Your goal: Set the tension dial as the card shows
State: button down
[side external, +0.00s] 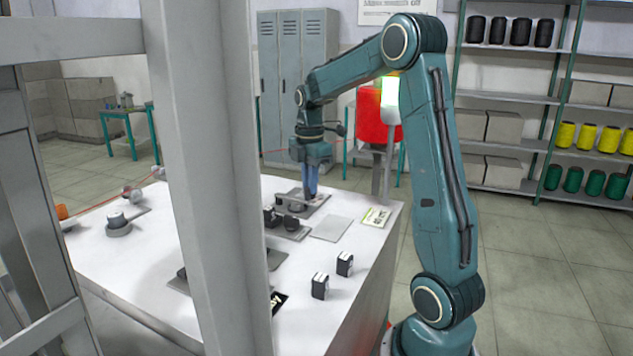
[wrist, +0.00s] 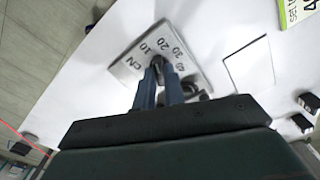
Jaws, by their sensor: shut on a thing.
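The tension dial's grey plate (wrist: 129,68) is in the upper middle of the wrist view, printed with numbers including 10, 20 and 30. It also shows on the white table in the side external view (side external: 318,199). My gripper (wrist: 159,68) points down over the plate, its blue fingers shut on the dark dial knob (wrist: 165,73). The fingers hide much of the knob and its pointer setting. The card (wrist: 296,10) is cut off at the upper right; "set te" and a 4 show. In the side external view the card (side external: 376,217) lies right of the plate.
A blank light-grey plate (side external: 331,228) lies between the dial and the card. Dark parts (side external: 287,226) sit on a base in front of the dial. Two small black-and-white blocks (side external: 320,286) (side external: 345,264) stand nearer the front. A grey post (side external: 205,180) hides part of the table (side external: 360,290).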

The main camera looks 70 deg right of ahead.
jog(key=m, duration=1.2)
jog(key=shift+m, duration=0.4)
jog(key=m, duration=0.4)
jog(key=shift+m, duration=0.3)
jog(key=m, duration=0.4)
jog(key=shift+m, duration=0.3)
jog(key=c, duration=1.5)
grip_release()
